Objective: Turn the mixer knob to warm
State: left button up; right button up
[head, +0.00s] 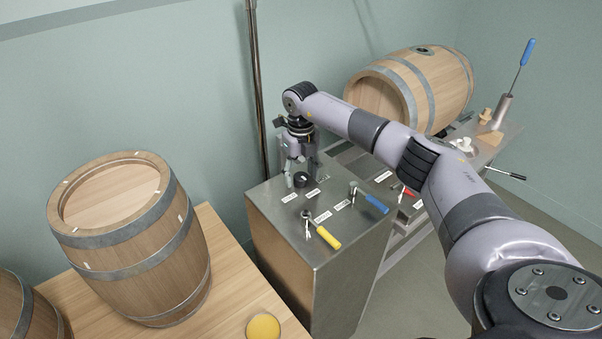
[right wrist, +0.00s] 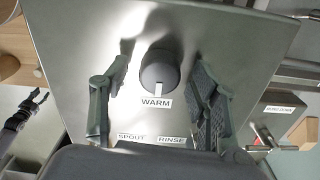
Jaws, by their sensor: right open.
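The mixer knob (right wrist: 160,72) is a dark round knob on top of the steel cabinet (head: 288,225). Its white pointer mark faces the WARM label (right wrist: 156,103) in the right wrist view. In the head view the knob (head: 301,180) sits just under my right gripper (head: 302,183). The right gripper (right wrist: 158,88) is open, with one finger on each side of the knob. Gaps show between fingers and knob in the wrist view.
Levers with yellow (head: 329,238), blue (head: 375,203) and red (head: 405,190) handles stand near the knob. An upright barrel (head: 130,240) is on the wooden table at left. Another barrel (head: 425,85) lies behind my right arm. A pole (head: 258,90) rises behind the cabinet.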

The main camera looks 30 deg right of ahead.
aim_at(301, 175)
notch_tip(301, 175, up, 12)
dwell(0.5)
dwell(0.4)
